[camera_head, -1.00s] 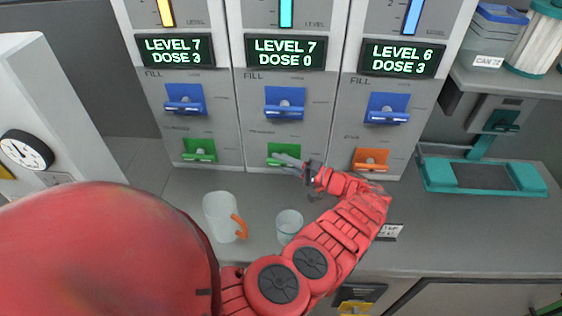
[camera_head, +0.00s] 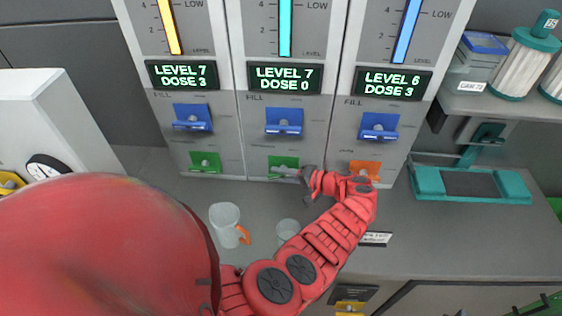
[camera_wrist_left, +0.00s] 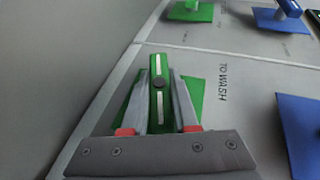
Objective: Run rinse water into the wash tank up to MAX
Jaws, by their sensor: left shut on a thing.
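In the head view, my left gripper (camera_head: 296,176) is at the green lever (camera_head: 281,162) at the foot of the middle column. In the left wrist view, my gripper (camera_wrist_left: 161,80) is shut on the green lever (camera_wrist_left: 159,96), with a finger on each side; the plate beside it is marked TO WASH. Above this lever is a blue FILL lever (camera_head: 284,121). The middle display (camera_head: 285,79) reads LEVEL 7, DOSE 0, below a teal gauge (camera_head: 285,27). No wash tank or MAX mark can be made out. My right gripper is not in view.
The left display (camera_head: 183,75) reads LEVEL 7 DOSE 3; the right one (camera_head: 392,83) reads LEVEL 6 DOSE 3. A jug with an orange handle (camera_head: 225,225) and a clear cup (camera_head: 288,231) stand on the counter close to my arm. A teal-framed tray (camera_head: 430,181) lies at right.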

